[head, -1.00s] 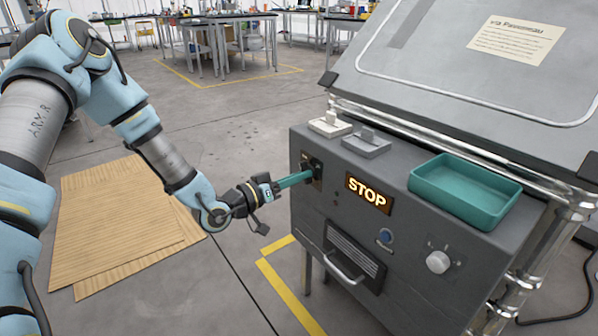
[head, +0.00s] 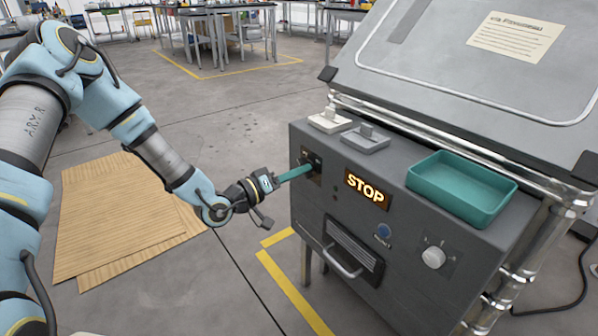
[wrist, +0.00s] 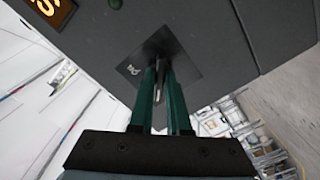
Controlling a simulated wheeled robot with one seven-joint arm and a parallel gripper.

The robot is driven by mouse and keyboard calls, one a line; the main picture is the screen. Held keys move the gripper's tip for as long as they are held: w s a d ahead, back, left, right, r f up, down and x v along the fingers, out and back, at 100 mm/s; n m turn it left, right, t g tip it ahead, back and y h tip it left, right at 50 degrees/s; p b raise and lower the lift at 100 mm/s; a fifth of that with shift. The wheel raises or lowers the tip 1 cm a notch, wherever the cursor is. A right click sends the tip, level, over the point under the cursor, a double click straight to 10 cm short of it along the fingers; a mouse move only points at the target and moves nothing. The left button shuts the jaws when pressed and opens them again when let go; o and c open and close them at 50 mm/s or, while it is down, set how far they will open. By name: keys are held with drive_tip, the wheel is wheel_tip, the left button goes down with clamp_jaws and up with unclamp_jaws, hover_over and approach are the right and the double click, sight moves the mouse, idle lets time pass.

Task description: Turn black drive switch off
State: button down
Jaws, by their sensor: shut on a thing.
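The black drive switch (head: 306,161) sits on a dark plate at the upper left of the grey machine's front panel. In the wrist view its plate (wrist: 180,68) shows, with the switch's lever (wrist: 158,84) between my fingers. My gripper (head: 306,168) reaches the switch from the left, its green fingers pointing at the plate. In the wrist view my gripper (wrist: 160,80) is shut on the switch lever. The fingers hide much of the lever, so I cannot tell its position.
Right of the switch is a lit STOP sign (head: 367,190). Below are a blue button (head: 384,231), a white knob (head: 433,257) and a handle (head: 343,262). On top are white (head: 329,121) and grey (head: 365,138) switches and a teal tray (head: 461,190). Cardboard sheets (head: 120,215) lie on the floor.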

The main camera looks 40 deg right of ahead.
drive_tip(key=shift+f, duration=0.1)
drive_tip(key=c, duration=0.9)
unclamp_jaws()
drive_tip(key=a, duration=1.1)
drive_tip(key=shift+w, duration=0.25)
